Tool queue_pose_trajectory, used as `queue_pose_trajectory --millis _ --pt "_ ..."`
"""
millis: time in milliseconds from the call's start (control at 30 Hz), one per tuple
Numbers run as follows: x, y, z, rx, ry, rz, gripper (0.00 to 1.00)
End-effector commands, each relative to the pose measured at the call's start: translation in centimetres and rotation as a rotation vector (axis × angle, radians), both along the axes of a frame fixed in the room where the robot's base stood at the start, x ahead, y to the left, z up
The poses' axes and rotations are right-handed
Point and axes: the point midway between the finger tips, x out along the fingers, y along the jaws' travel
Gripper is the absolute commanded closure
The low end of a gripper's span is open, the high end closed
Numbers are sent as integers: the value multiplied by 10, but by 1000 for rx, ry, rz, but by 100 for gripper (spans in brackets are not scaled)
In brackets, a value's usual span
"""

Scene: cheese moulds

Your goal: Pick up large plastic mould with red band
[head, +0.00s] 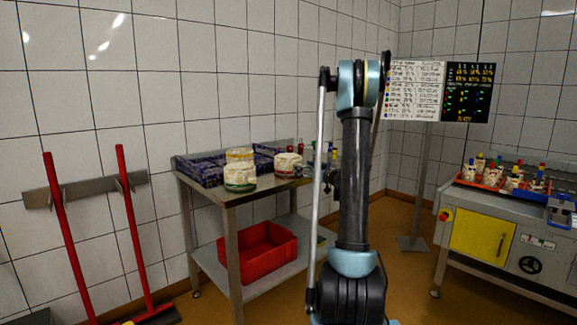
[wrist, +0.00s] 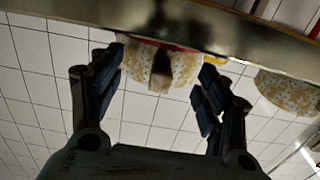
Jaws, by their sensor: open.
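The mould with the red band (head: 289,165) is a cream tub at the right of the steel table's top in the head view. In the wrist view, which looks upside down, a speckled cream mould with a red strip (wrist: 185,68) lies beyond and between my fingertips. My gripper (wrist: 159,80) is open, with dark pads on either side of that mould; I cannot tell whether they touch it. In the head view my arm hides most of the gripper. A green-banded mould (head: 240,179) and a yellow-banded mould (head: 240,155) stand to the left.
The steel table (head: 262,187) has blue crates (head: 200,172) at its back and a red bin (head: 258,250) on its lower shelf. Another speckled mould (wrist: 286,92) is close at right in the wrist view. A machine (head: 500,215) stands at far right.

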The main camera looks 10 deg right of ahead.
Motion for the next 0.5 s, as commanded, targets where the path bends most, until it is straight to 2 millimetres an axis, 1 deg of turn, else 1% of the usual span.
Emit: queue_pose_trajectory --millis 100,200,300,467,500 --pt "15 11 0 0 0 3 31" --pt "23 18 0 0 0 3 31" --pt "27 20 0 0 0 2 31" --pt "27 19 0 0 0 1 31" --pt "27 19 0 0 0 1 38"
